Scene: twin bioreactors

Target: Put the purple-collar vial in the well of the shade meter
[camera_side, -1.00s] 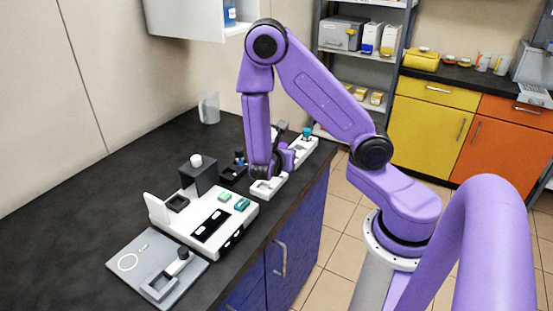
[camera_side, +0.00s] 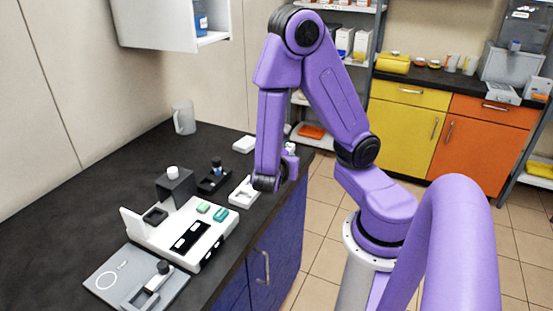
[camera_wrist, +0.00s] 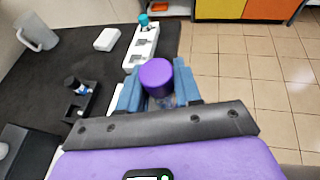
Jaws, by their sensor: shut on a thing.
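The purple-collar vial shows its round purple top (camera_wrist: 156,74) in the wrist view, held between the blue-grey fingers of my gripper (camera_wrist: 160,92). Its lower part is mostly hidden by the fingers and the dark bar. In the side view my gripper (camera_side: 287,166) is above the counter's front edge, to the right of a white rack (camera_side: 243,192); the vial cannot be made out there. The shade meter (camera_side: 205,236) is a white device further left, apart from my gripper. Its dark square well (camera_side: 155,215) looks empty, beside a raised white lid (camera_side: 130,223).
A black holder (camera_wrist: 84,101) carries a dark-capped vial. A second white rack (camera_wrist: 139,57) holds a teal-capped vial. A black block with a white knob (camera_side: 173,172) stands behind the meter. A grey plate (camera_side: 108,279) lies in front. A mug (camera_side: 184,118) stands at the back.

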